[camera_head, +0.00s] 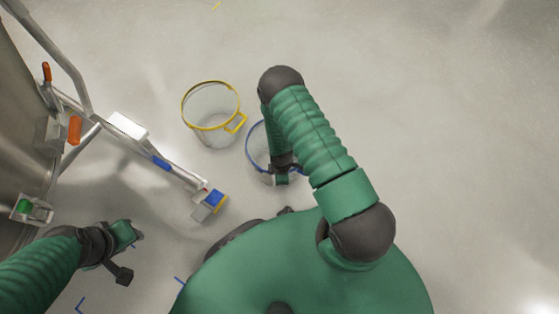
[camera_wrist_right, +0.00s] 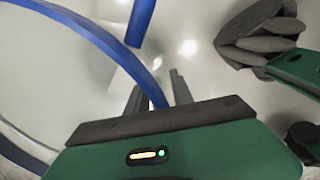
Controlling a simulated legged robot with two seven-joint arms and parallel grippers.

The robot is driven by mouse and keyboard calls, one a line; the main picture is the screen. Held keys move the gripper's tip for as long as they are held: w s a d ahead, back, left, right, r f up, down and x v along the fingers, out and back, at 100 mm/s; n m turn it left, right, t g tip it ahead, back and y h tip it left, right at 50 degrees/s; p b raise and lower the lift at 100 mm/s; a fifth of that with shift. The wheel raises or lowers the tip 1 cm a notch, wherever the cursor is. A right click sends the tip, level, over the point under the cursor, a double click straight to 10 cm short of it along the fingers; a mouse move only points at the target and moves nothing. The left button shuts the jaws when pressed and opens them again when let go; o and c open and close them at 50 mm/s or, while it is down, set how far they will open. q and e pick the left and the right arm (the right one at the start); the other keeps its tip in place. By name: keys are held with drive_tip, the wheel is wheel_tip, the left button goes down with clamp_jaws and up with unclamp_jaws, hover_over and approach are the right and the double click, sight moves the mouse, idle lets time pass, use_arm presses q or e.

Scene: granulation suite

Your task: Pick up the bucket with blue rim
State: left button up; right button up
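The bucket with blue rim (camera_head: 248,147) is a clear bucket standing on the floor in the head view, partly hidden behind my right arm. Its blue rim (camera_wrist_right: 108,47) curves across the right wrist view and runs down between the two fingers of my right gripper (camera_wrist_right: 158,92). The fingers are apart, one on each side of the rim, with gaps showing. In the head view my right gripper (camera_head: 282,178) is at the bucket's near side, its tips mostly hidden. My left gripper (camera_head: 130,250) is low at the left, away from the bucket; its finger opening is unclear.
A clear bucket with yellow rim (camera_head: 211,126) stands just left of the blue-rimmed one. A metal frame (camera_head: 135,150) with a steel vessel (camera_head: 18,130) fills the left side, its foot (camera_head: 209,205) reaching towards the buckets. The floor (camera_head: 450,120) on the right is clear.

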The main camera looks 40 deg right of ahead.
clamp_jaws()
idle(1.4)
